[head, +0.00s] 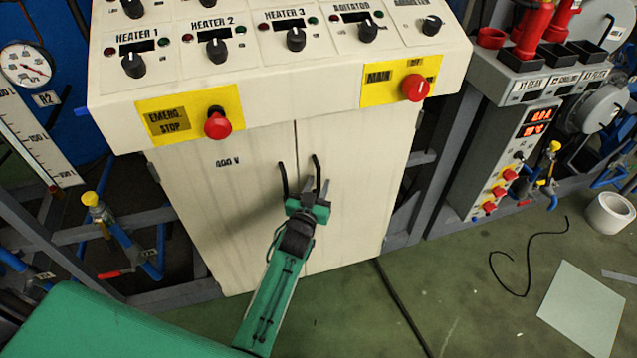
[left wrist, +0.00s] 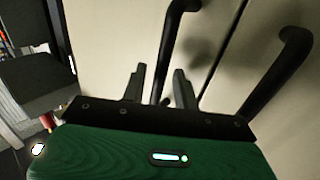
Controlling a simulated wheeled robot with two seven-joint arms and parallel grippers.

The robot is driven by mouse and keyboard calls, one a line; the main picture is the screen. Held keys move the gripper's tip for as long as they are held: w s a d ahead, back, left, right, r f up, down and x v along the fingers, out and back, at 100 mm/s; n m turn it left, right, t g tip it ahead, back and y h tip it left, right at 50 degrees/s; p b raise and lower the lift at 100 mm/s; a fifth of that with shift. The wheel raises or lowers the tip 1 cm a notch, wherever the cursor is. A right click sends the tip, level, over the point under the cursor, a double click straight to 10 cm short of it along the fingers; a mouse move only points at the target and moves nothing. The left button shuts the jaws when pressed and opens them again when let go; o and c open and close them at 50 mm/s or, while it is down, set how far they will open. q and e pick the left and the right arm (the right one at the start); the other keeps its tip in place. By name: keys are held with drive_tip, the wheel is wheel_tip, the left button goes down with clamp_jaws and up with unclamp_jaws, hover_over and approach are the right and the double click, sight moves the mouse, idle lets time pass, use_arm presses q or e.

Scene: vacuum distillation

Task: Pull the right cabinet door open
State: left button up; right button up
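The cream cabinet has a left door (head: 220,205) and a right door (head: 357,190), both looking closed, with a thin seam between them. The right door's black handle (head: 316,168) is a vertical bar. My left gripper (head: 316,188) is at this handle, its fingers pointing towards the door. In the left wrist view the fingers (left wrist: 160,88) are apart, and the right door's handle (left wrist: 174,38) runs down between them. I cannot tell whether either finger touches it. The left door's handle (head: 283,182) stands beside the gripper and also shows in the wrist view (left wrist: 283,70). My right gripper is out of view.
A panel with knobs overhangs the doors, with a red emergency stop (head: 217,124) and a red main switch (head: 415,88). A grey control unit (head: 490,150) stands to the right. A black cable (head: 400,305) lies on the green floor near the cabinet.

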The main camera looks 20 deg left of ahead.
use_arm(q)
drive_tip(key=shift+w, duration=0.55)
clamp_jaws()
drive_tip(key=shift+s, duration=0.1)
